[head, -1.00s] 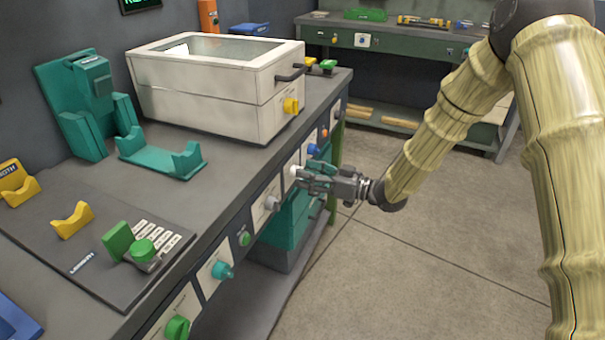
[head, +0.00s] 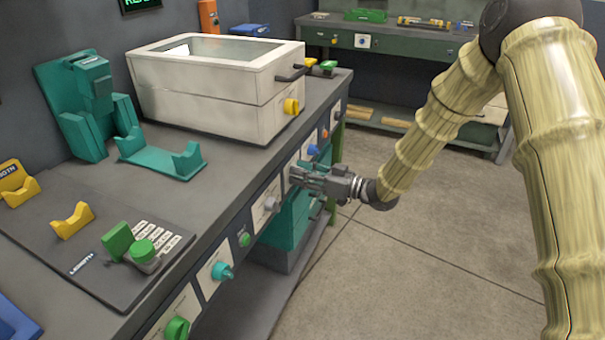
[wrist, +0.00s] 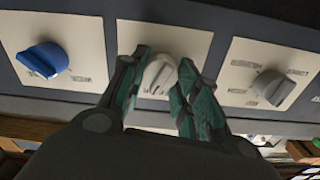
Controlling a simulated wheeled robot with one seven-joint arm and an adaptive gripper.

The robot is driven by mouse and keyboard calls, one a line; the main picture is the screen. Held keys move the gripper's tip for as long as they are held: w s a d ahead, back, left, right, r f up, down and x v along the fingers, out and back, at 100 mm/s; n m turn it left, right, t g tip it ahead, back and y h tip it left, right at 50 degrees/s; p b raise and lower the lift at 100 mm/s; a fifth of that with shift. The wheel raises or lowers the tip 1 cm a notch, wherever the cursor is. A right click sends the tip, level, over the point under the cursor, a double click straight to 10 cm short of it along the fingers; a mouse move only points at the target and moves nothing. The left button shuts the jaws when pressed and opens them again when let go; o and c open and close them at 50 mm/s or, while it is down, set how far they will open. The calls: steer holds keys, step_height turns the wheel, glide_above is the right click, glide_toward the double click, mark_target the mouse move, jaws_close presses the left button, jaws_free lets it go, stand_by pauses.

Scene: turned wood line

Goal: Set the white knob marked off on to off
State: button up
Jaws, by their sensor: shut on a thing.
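The white knob (wrist: 160,73) sits on a pale square plate on the bench's front panel, in the middle of the wrist view. My gripper (wrist: 160,88) has its two teal fingers on either side of the knob, shut on it. In the head view my gripper (head: 296,174) reaches the panel from the right and hides the knob. The print on the plate is partly covered by the fingers and too small to read.
A blue knob (wrist: 42,60) is left of the white knob and a grey knob (wrist: 270,87) is right of it in the wrist view. A green knob (head: 177,327) and a teal knob (head: 222,271) are nearer along the panel. A white box (head: 200,95) stands on the bench.

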steer(key=shift+n, duration=0.3)
steer(key=n+b, duration=0.1)
steer(key=n, duration=0.3)
steer(key=shift+s+f, duration=0.1)
steer(key=shift+n+b, duration=1.05)
steer(key=shift+n, duration=1.15)
steer(key=o, duration=1)
steer(key=v, duration=1.2)
